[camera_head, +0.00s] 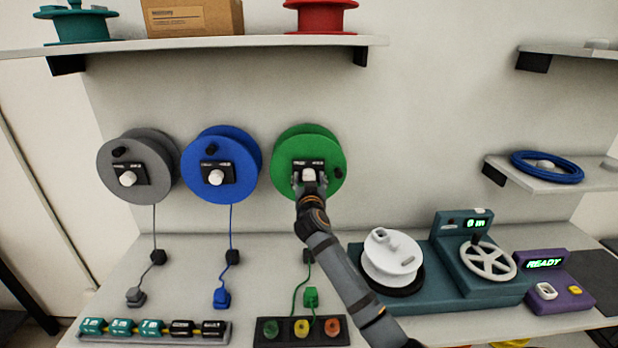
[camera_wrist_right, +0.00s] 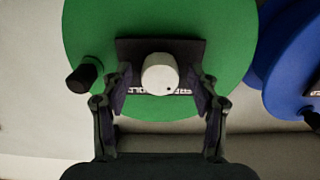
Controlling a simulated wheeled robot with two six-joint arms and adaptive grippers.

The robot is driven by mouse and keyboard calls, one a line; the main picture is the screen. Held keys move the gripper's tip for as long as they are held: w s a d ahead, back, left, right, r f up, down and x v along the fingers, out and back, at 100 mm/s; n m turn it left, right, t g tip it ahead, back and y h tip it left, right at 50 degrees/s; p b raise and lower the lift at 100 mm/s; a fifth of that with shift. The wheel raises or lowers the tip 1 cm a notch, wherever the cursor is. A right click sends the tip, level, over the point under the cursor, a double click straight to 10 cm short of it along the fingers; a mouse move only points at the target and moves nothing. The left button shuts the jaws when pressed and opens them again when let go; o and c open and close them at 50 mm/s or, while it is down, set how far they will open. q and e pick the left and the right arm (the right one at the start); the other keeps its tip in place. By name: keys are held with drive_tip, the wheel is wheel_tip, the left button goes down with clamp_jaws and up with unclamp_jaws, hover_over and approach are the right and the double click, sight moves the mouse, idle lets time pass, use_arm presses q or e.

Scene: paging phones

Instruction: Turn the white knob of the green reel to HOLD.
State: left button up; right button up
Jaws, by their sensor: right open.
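The green reel (camera_head: 326,150) hangs on the back wall, right of a blue and a grey reel. Its white knob (camera_head: 309,175) sits on a black plate with lettering too small to read fully; the pointer direction cannot be told. In the right wrist view the knob (camera_wrist_right: 160,73) is round and white in front of the black plate (camera_wrist_right: 128,52). My right gripper (camera_wrist_right: 160,88) is open, its fingers on either side of the knob with gaps, holding nothing. In the head view my right gripper (camera_head: 310,188) covers the reel's lower part. My left gripper is not in view.
The green reel's black crank handle (camera_wrist_right: 82,77) sticks out beside the plate. The blue reel (camera_head: 222,165) hangs close by. Below are a green plug (camera_head: 311,297) on a cord and a black socket strip (camera_head: 268,331). A teal winder base (camera_head: 480,290) stands right of my arm.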

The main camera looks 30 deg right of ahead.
drive_tip(key=c, duration=1.2)
use_arm(q)
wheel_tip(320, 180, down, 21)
drive_tip(key=b, duration=2.1)
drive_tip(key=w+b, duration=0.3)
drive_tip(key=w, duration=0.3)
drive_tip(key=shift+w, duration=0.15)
use_arm(e)
drive_tip(key=shift+m, duration=9)
drive_tip(key=o, duration=1.2)
